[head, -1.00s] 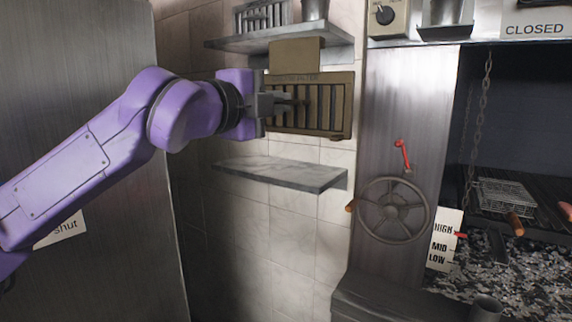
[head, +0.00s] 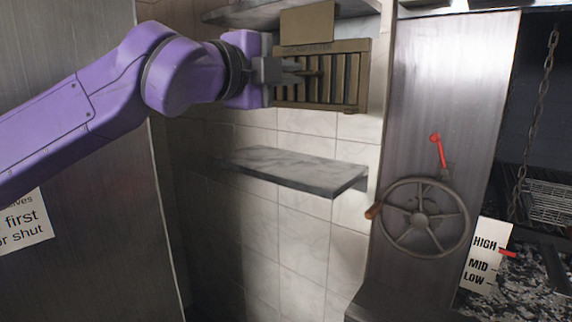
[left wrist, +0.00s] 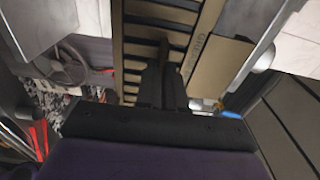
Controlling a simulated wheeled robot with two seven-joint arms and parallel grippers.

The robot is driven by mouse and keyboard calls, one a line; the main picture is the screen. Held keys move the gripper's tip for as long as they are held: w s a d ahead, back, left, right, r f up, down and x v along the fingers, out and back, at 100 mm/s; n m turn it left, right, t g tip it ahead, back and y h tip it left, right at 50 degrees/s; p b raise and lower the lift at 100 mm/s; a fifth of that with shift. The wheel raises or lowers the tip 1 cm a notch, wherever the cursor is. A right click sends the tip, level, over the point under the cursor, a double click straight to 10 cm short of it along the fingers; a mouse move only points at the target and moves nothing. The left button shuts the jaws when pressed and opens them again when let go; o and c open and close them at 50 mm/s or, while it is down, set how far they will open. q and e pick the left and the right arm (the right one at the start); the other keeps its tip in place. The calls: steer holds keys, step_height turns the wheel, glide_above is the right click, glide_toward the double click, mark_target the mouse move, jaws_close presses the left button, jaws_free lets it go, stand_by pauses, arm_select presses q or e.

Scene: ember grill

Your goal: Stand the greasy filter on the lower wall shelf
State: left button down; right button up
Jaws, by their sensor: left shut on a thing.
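The greasy filter (head: 345,78) is a brown slatted panel with a plain tab on top. My left gripper (head: 296,72) is shut on it at its left side and holds it upright in the air. The filter is in front of the upper shelf (head: 250,13) and above the lower wall shelf (head: 295,168), apart from it. The lower shelf is a bare grey slab on the tiled wall. In the left wrist view the filter's slats (left wrist: 150,50) fill the middle, beyond the gripper fingers (left wrist: 163,85). My right gripper is not in view.
A handwheel (head: 420,218) with a red lever (head: 437,150) is on the steel post to the right of the shelf. A HIGH, MID, LOW plate (head: 485,258), a chain (head: 541,110) and the grill are farther right. A steel door panel (head: 75,240) stands at left.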

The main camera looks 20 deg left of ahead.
arm_select(q)
steer(key=shift+w+a+f, duration=0.25)
steer(key=shift+w+f, duration=0.55)
steer(key=shift+f, duration=0.05)
steer(key=shift+w+h, duration=0.3)
steer(key=shift+w, duration=0.05)
steer(key=w+a+f+p, duration=0.1)
steer(key=w+f, duration=0.2)
steer(key=w, duration=0.1)
steer(key=w+a+f+p, duration=0.1)
steer(key=w+f, duration=0.2)
steer(key=w, duration=0.1)
steer(key=w+a+f+p, duration=0.1)
steer(key=w+f, duration=0.2)
steer(key=w, duration=0.1)
steer(key=shift+a+f, duration=0.1)
steer(key=shift+a, duration=0.15)
steer(key=f+b, duration=0.1)
steer(key=f, duration=0.2)
steer(key=shift+w, duration=0.2)
steer(key=shift+w+f, duration=0.1)
steer(key=shift+f, duration=0.25)
